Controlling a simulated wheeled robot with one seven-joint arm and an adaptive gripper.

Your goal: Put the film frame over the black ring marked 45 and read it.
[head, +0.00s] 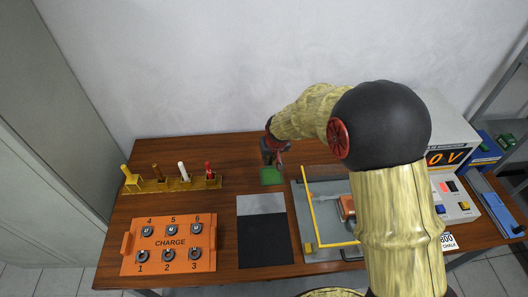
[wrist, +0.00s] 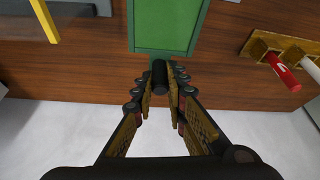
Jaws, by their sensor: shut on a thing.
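The film frame (head: 272,176) is a green rectangular plate with a dark handle. It also shows at the top of the wrist view (wrist: 168,25). My gripper (wrist: 160,82) is shut on its handle, and the plate sticks out beyond the fingertips. In the head view my gripper (head: 273,152) is near the back of the table, partly hidden by its own wrist. Several black rings (head: 171,229) sit in two rows on an orange tray (head: 168,242) marked CHARGE, to the front left of my gripper. The small marks on the rings are too small to read, so I cannot tell which is 45.
A yellow rack (head: 180,184) with upright yellow, brown, white and red pieces stands behind the orange tray. A grey and black mat (head: 263,240) lies between that tray and a yellow-edged station (head: 325,244). A white instrument showing 0V (head: 450,190) stands right.

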